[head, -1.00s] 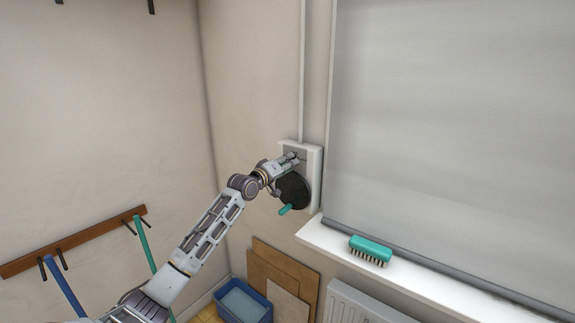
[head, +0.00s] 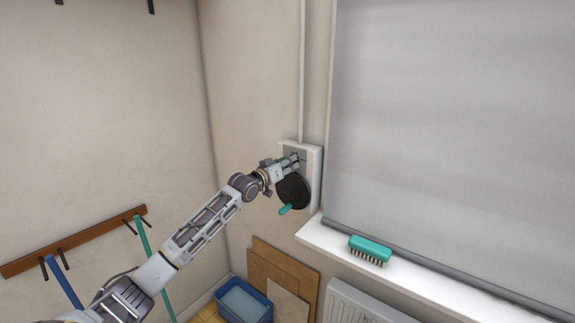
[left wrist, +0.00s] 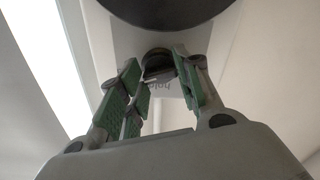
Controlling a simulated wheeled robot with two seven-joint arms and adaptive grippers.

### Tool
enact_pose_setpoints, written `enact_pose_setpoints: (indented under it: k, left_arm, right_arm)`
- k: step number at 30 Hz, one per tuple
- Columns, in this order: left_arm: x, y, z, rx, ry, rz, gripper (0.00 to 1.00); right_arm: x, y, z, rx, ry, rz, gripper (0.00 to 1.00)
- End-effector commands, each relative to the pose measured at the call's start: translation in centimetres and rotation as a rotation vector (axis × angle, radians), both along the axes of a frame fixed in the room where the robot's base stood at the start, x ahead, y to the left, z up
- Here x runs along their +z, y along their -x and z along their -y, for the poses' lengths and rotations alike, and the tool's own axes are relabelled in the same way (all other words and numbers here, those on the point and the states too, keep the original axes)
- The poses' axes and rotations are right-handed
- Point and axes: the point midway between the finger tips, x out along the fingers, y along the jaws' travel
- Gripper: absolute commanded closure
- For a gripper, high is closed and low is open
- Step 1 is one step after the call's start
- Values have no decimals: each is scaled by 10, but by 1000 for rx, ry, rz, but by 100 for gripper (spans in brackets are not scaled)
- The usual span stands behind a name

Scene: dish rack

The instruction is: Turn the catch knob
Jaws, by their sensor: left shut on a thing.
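A pale wall unit (head: 316,172) is fixed beside the window. It carries a dark round disc (head: 294,192) with a teal crank handle (head: 285,209) pointing down and left. My left gripper (head: 294,161) is at the unit's upper part, just above the disc. In the left wrist view its green-padded fingers (left wrist: 160,80) are shut on the small dark catch knob (left wrist: 156,57). The knob sits on a grey plate with partly hidden, upside-down lettering. The disc's edge (left wrist: 165,10) shows beyond it. In the head view the fingers hide the knob. My right gripper is not in view.
A white windowsill (head: 312,234) with a teal brush (head: 370,250) lies to the right, below a grey blind (head: 450,130). A blue bin (head: 243,301), boards (head: 272,275) and a radiator (head: 362,305) are below. A hook rail (head: 85,240) is on the left wall.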

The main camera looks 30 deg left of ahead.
Motion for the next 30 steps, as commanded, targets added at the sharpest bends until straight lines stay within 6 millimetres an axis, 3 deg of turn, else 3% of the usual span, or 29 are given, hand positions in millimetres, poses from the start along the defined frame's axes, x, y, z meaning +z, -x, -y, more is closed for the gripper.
enact_pose_setpoints:
  k: [7, 8, 12, 30]
  left_arm:
    - [-3, 0, 0, 0, -2, -5, 90]
    - [-3, 0, 0, 0, -2, -5, 62]
    - [-2, 0, 0, 0, -1, -4, 45]
    - [-1, 6, 0, -1, 1, -2, 45]
  right_arm:
    - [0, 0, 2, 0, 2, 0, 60]
    - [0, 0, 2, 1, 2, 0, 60]
    - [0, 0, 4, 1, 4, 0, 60]
    - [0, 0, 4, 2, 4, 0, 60]
